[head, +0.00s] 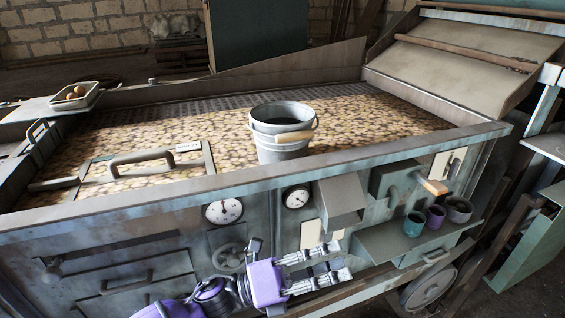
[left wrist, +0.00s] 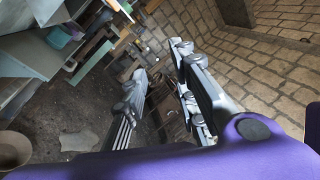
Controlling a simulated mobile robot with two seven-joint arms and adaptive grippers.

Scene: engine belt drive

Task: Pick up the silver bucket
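The silver bucket (head: 282,130) stands upright on the pebbled bed of the machine, near its front edge. Its handle with a light wooden grip hangs down on the near side. My left gripper (head: 345,260) is in front of the machine, below and to the right of the bucket, and apart from it. Its fingers are spread with nothing between them. In the left wrist view the left gripper (left wrist: 160,100) also shows open and empty, over the floor and wall. The bucket cannot be made out there. My right gripper is not in view.
The machine's raised front rim (head: 240,180) runs between the left gripper and the bucket. Below it are gauges, a grey chute (head: 340,200) and a shelf with small cups (head: 435,217). A metal handle (head: 142,158) lies left of the bucket. A tray with eggs (head: 75,95) sits far left.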

